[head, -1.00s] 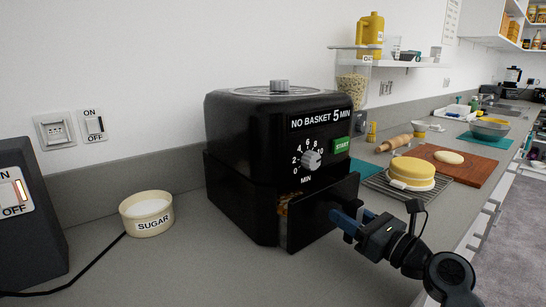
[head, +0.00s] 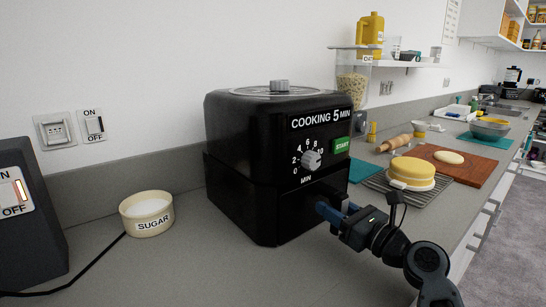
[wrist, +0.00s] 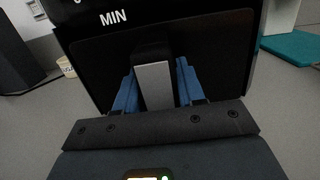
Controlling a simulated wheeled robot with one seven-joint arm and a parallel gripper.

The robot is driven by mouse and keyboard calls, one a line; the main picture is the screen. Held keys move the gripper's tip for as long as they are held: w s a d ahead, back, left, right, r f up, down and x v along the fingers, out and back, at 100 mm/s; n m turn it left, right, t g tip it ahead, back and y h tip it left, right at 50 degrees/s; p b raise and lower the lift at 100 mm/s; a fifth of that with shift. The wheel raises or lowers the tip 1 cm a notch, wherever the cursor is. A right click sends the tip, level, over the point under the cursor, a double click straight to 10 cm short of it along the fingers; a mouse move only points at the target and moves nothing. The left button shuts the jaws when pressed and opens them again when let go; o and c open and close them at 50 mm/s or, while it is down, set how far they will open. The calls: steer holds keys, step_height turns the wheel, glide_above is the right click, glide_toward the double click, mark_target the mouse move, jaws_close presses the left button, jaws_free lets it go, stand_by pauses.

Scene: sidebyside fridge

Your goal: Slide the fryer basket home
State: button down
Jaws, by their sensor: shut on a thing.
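The black air fryer (head: 240,165) stands on the grey counter, its display reading "COOKING 5 MIN". Its basket (head: 290,217) is flush in the body, with no gap visible at its front. The basket's front panel fills the middle of the wrist view (wrist: 220,62). The basket handle (wrist: 154,84) sticks out between my blue fingers. My gripper (head: 325,209) is shut on this handle; its fingers flank the handle in the wrist view (wrist: 153,92). The handle is mostly hidden behind the fingers in the head view.
A sugar bowl (head: 147,213) and a dark switched box (head: 28,225) with a cable stand to the left. A yellow cake (head: 412,173) on a rack and a wooden board (head: 465,166) lie to the right. The counter in front of the fryer is clear.

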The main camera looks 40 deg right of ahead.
steer(key=c, duration=1)
jaws_free()
steer(key=shift+r, duration=0.1)
steer(key=o, duration=0.4)
steer(key=shift+s+f, duration=0.1)
steer(key=shift+f, duration=0.1)
steer(key=s, duration=0.7)
steer(key=shift+s+d+f+b, duration=0.15)
steer(key=shift+s+f+b, duration=0.1)
steer(key=shift+b, duration=0.1)
